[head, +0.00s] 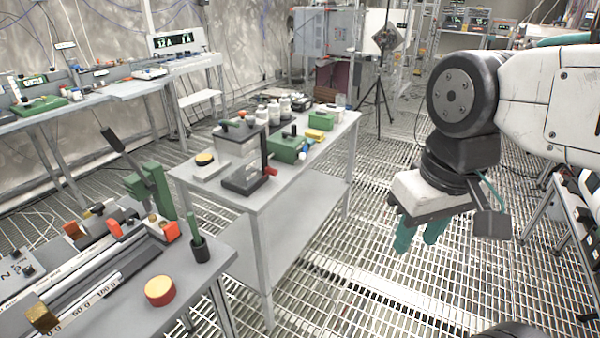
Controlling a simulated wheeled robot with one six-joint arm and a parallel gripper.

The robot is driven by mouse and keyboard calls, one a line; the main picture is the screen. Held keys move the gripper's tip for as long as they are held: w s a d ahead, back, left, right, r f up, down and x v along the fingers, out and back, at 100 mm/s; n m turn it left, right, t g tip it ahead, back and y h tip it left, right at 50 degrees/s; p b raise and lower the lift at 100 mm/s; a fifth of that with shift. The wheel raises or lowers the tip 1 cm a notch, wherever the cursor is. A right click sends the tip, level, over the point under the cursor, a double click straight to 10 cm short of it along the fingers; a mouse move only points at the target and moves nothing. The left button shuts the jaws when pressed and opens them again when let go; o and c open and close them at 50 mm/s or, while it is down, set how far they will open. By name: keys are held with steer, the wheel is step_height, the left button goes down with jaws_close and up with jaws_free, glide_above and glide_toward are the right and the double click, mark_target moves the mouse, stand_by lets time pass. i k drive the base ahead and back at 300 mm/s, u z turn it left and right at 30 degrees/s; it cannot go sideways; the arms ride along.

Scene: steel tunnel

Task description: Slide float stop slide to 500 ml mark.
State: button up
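A clear box-shaped tank (240,152) on a dark base stands on the middle grey table. A dark upright post (264,155) stands at its right side, with a small red part (271,171) low beside it. This may be the float stop slide; I cannot tell for sure. No 500 ml mark is readable at this size. My gripper (416,247) has two teal fingers pointing down, with a gap between them and nothing held. It hangs over the grating floor, right of the table and well apart from the tank.
The middle table (205,187) also carries a yellow-topped button (205,158), a green box (287,150) and several bottles. A bench with a scale rail (95,300) and a red-and-yellow button (160,290) is at front left. A tripod (378,100) stands behind. Grating floor between table and arm is clear.

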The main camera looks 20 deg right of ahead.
mark_target(269, 170)
steer(key=z, duration=0.3)
steer(key=i, duration=0.7)
steer(key=u, duration=1.05)
